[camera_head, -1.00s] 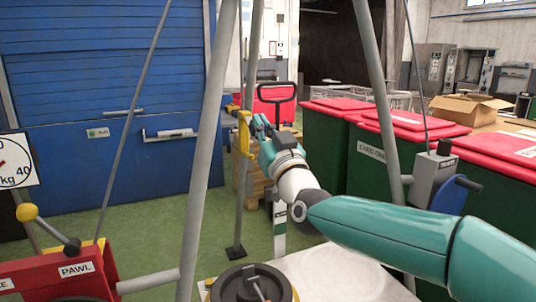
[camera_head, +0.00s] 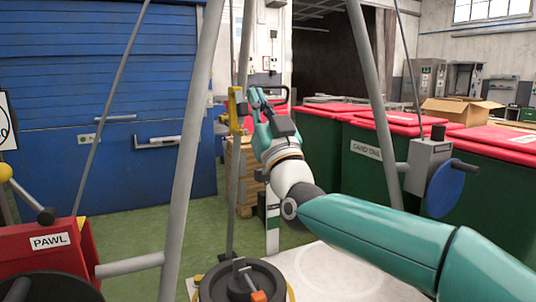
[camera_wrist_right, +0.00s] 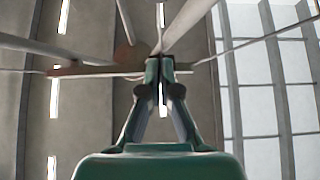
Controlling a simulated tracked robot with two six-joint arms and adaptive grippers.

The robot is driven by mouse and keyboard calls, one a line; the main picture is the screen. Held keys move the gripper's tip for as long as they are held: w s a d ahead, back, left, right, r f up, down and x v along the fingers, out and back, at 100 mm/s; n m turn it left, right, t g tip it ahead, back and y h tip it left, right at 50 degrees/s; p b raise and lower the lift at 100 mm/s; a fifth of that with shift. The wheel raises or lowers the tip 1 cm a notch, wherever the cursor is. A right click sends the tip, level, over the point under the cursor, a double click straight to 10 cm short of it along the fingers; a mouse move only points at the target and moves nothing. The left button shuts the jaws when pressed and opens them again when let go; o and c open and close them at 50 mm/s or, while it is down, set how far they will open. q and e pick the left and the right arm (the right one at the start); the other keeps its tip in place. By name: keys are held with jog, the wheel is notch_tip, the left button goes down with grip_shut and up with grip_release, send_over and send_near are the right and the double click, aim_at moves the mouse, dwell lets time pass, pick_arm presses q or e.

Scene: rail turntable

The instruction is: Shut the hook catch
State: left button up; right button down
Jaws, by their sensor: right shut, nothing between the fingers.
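A yellow fitting (camera_head: 236,110) sits on a thin grey upright post in the head view; it may be the hook catch, but its hook and closure cannot be made out. My right gripper (camera_head: 258,95) is just right of the fitting, fingers pointing up. Its fingers are shut with nothing between them. Whether they touch the fitting cannot be told. In the right wrist view the gripper (camera_wrist_right: 161,65) points up toward the roof, with grey poles meeting near its fingertips. My left gripper is not in view.
Grey legs (camera_head: 193,150) slant up on both sides of the arm. A red PAWL box (camera_head: 48,262) is at lower left, a black wheel (camera_head: 225,285) with an orange-tipped lever below. A blue handwheel (camera_head: 446,188) and red-lidded bins (camera_head: 480,190) are right.

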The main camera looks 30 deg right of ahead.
jog(key=s+f, duration=0.5)
jog(key=f, duration=0.3)
jog(key=shift+f+b, duration=0.4)
jog(key=shift+b, duration=0.05)
jog(key=shift+a, duration=0.1)
